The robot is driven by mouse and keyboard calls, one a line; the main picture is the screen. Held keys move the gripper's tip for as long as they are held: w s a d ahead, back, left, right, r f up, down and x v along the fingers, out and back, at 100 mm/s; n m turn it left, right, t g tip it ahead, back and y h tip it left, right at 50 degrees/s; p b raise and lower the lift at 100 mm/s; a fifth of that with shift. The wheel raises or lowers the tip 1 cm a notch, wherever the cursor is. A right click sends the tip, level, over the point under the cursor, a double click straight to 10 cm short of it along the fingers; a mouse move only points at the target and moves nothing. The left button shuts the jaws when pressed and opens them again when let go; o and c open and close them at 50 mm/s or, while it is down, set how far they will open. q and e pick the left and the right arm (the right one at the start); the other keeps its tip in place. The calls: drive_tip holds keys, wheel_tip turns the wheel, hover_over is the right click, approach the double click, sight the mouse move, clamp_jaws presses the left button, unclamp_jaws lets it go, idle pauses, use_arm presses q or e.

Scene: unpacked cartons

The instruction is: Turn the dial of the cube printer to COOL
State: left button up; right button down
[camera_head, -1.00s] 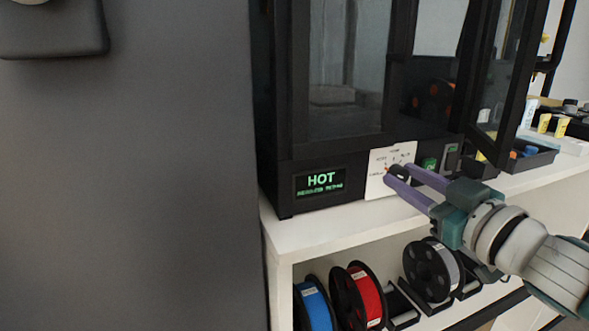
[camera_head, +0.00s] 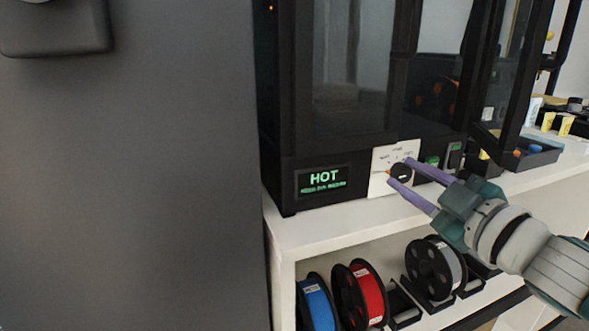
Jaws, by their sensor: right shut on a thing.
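The cube printer (camera_head: 300,160) is a black enclosure with glass panels standing on a white shelf unit. Its green display (camera_head: 324,180) reads HOT, with a smaller line below that I cannot read. The black dial (camera_head: 400,172) sits on a white label plate (camera_head: 379,179) at the lower front, and the lettering on the plate is too small to read. My right gripper (camera_head: 402,173) comes in from the right with its two purple fingers shut on the dial, one above and one below. My left gripper is not in view.
Spools of blue (camera_head: 317,304), red (camera_head: 370,293) and grey (camera_head: 447,270) filament stand on the lower shelf. A dark tray (camera_head: 530,153) with small parts lies on the white top (camera_head: 300,228) at the right. A large dark grey surface fills the left side.

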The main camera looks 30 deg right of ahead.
drive_tip(key=c, duration=0.5)
unclamp_jaws()
drive_tip(key=shift+c, duration=0.2)
drive_tip(key=shift+s, duration=0.1)
drive_tip(key=shift+s, duration=0.25)
drive_tip(key=s+a, duration=0.1)
drive_tip(key=s, duration=0.8)
drive_tip(key=shift+r+p, duration=0.1)
drive_tip(key=shift+p, duration=0.25)
